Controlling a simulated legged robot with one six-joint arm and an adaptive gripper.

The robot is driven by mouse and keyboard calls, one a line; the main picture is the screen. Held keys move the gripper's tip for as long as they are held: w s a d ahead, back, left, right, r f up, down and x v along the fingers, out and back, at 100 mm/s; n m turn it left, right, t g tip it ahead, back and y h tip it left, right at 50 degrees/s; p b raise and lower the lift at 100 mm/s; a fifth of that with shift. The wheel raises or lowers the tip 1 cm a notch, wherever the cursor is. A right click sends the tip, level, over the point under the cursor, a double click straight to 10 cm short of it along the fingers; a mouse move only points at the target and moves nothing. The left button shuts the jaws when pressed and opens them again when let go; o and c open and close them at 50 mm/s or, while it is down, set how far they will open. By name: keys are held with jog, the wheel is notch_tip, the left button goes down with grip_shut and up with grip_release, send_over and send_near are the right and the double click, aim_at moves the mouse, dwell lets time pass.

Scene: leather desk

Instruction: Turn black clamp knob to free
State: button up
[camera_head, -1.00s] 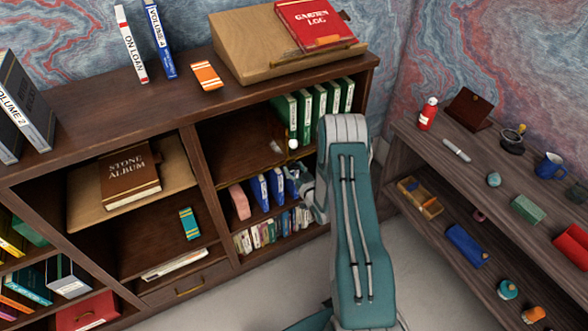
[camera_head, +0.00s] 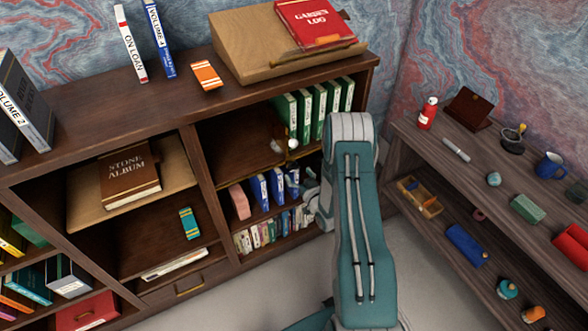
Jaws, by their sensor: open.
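My gripper (camera_head: 296,181) is at the right bay of the bookcase, in front of the blue books (camera_head: 268,187) and below the green and white books (camera_head: 308,108). It is open, with nothing seen between its fingers; my arm hides part of it. A small, dark-and-pale round part (camera_head: 292,144) sits at the front of the shelf above the gripper, apart from it. I cannot tell whether this is the black clamp knob. A pale round part (camera_head: 276,146) lies to its left.
The bookcase's wooden divider (camera_head: 198,185) stands left of the gripper, beside a pink block (camera_head: 239,201). Small books (camera_head: 272,229) fill the shelf below. A sloped wooden stand (camera_head: 245,50) with a red book (camera_head: 316,25) is on top. A side shelf (camera_head: 463,180) holds small items at right.

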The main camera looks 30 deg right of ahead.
jog(key=s, duration=0.9)
jog(key=shift+d, duration=0.2)
jog(key=w+r+n+g, duration=0.25)
jog(key=w+r, duration=0.35)
jog(key=r, duration=0.4)
jog(key=s+a+r+g+h, duration=0.1)
jog(key=a+r+g, duration=0.1)
jog(key=r, duration=0.4)
jog(key=s+a+r+g+h, duration=0.1)
jog(key=a+r+g, duration=0.15)
jog(key=r, duration=0.45)
jog(key=s+a+r+g, duration=0.1)
jog(key=s+a+r, duration=0.3)
jog(key=s, duration=0.5)
jog(key=s+a+r+m+g+y, duration=0.1)
jog(key=s+a+r, duration=0.3)
jog(key=s, duration=0.5)
jog(key=s+a+r+m+g, duration=0.1)
jog(key=s+a+r+g, duration=0.2)
jog(key=s, duration=0.5)
jog(key=shift+s+a+r, duration=0.4)
jog(key=shift+a+r, duration=0.45)
jog(key=shift+a, duration=0.4)
